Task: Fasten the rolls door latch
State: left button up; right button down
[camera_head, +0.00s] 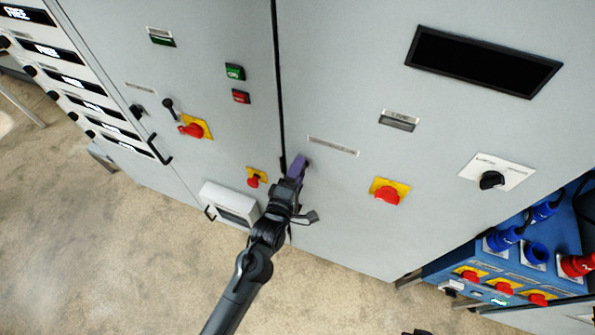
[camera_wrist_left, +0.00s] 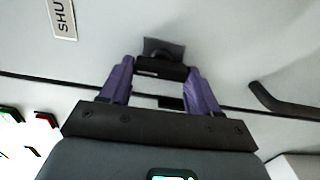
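My left gripper (camera_head: 300,163) reaches the grey cabinet front beside the dark door seam. In the left wrist view its two purple fingers (camera_wrist_left: 160,75) stand apart on either side of a black latch piece (camera_wrist_left: 161,68) with a dark plate behind it. The piece spans almost the whole gap; whether the fingers press on it is not clear. The fingers and arm hide the latch in the head view. A black lever handle (camera_wrist_left: 282,106) sits to the right in the wrist view, clear of the fingers. My right gripper is not seen.
Red-on-yellow switches (camera_head: 388,191) and (camera_head: 254,178) flank the gripper on the cabinet face. A white box (camera_head: 231,205) with a handle juts out at lower left. A blue socket unit (camera_head: 520,250) stands at lower right. The floor (camera_head: 130,260) in front is clear.

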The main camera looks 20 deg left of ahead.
pick_arm(q)
jog(key=o, duration=0.4)
jog(key=shift+c, duration=0.2)
jog(key=s+b, duration=0.1)
jog(key=s, duration=0.9)
jog(key=shift+s, duration=0.4)
jog(key=shift+d, duration=0.1)
jog(key=shift+f, duration=0.1)
